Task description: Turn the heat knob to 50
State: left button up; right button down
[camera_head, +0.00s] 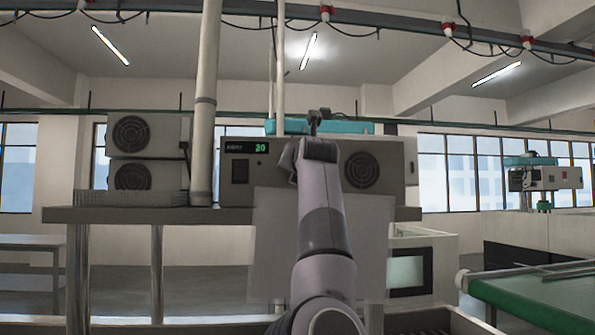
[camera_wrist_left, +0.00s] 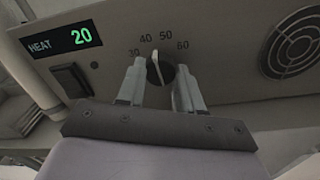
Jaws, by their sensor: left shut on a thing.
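The heat knob (camera_wrist_left: 166,73) is a dark round dial on the front of a grey unit (camera_head: 235,190). Its white pointer stands nearly upright, between the printed 40 and 50. My left gripper (camera_wrist_left: 160,72) has one finger on each side of the knob and is shut on it. In the head view my left arm hides the knob. The green display (camera_wrist_left: 80,38) beside the word HEAT reads 20; it also shows in the head view (camera_head: 261,148). My right gripper is not in view.
A black switch (camera_wrist_left: 71,80) sits below the display, left of the knob. A round fan grille (camera_wrist_left: 293,43) is on the panel to the right. The unit stands on a bench (camera_head: 110,215) beside stacked fan boxes (camera_head: 146,155). A green conveyor (camera_head: 540,295) is at right.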

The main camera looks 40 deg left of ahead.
pick_arm(q)
jog(key=m+b, duration=0.1)
jog(key=m, duration=0.4)
jog(key=shift+b, duration=0.4)
jog(key=shift+r, duration=0.1)
jog(key=o, duration=1)
jog(key=shift+o, duration=0.2)
jog(key=shift+d, duration=0.1)
